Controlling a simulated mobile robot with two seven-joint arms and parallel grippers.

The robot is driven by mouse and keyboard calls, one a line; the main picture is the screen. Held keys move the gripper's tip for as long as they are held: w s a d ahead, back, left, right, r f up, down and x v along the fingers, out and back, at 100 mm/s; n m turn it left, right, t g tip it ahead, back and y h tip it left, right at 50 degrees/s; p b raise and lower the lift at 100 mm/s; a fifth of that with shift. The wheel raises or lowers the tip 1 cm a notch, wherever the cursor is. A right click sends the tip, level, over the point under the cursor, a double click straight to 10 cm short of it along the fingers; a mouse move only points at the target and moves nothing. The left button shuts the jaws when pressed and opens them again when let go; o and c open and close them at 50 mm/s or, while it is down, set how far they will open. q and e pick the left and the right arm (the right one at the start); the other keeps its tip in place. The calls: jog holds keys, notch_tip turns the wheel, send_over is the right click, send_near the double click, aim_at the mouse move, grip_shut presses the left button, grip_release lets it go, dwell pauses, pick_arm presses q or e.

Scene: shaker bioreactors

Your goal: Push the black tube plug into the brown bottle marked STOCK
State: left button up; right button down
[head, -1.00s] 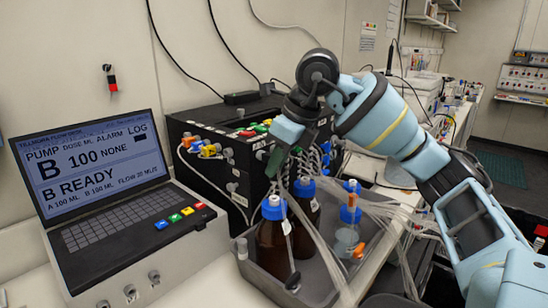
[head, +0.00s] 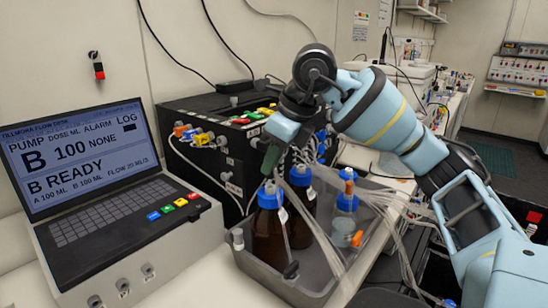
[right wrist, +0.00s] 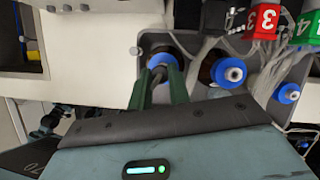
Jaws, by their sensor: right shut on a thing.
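Two brown bottles with blue caps stand in a grey tray. The front brown bottle (head: 268,238) has its cap (head: 270,196) right below my right gripper (head: 268,172); the other brown bottle (head: 301,226) is just behind to the right. I cannot read STOCK on either. My right gripper's green fingers point down and are shut on a small dark piece, seemingly the black tube plug (right wrist: 159,73), at the front cap's opening. The fingers hide much of it, and I cannot tell how deep it sits. My left gripper is out of view.
A clear bottle with a blue cap (head: 344,222) stands right in the grey tray (head: 262,277). Loose clear tubes (head: 400,230) hang over its right side. A pump box (head: 185,112) is behind; a laptop-like console (head: 105,210) stands left.

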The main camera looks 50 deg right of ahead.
jog(key=shift+f, duration=1.1)
dwell(2.6)
jog(key=c, duration=1.2)
grip_release()
jog(key=shift+c, duration=0.2)
jog(key=v, duration=0.8)
jog(key=shift+f, duration=0.1)
